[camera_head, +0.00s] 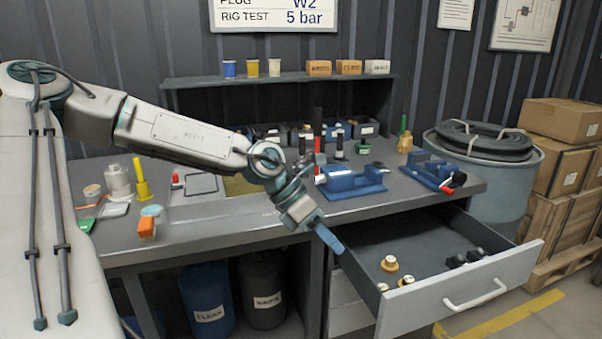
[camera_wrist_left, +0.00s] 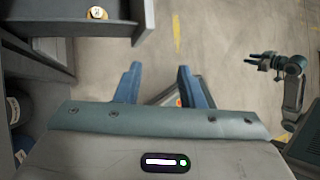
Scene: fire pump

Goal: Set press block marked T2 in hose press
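My left gripper (camera_head: 328,238) hangs beside the left edge of the open drawer, above its height. Brass-coloured round pieces (camera_head: 390,264) and black pieces (camera_head: 466,257) lie in the drawer; one brass piece with a pale marked top (camera_wrist_left: 97,13) shows in the left wrist view. I cannot read T2 on any of them. Two blue bench devices stand on the bench, one in the middle (camera_head: 350,182) and one at right (camera_head: 432,172); I cannot tell which is the hose press. My right gripper (camera_wrist_left: 258,61) shows small in the left wrist view.
The drawer (camera_head: 455,296) sticks out in front of the bench. Small bins (camera_head: 300,132) stand at the back. A drum with coiled hose (camera_head: 485,140) and cartons stand at right.

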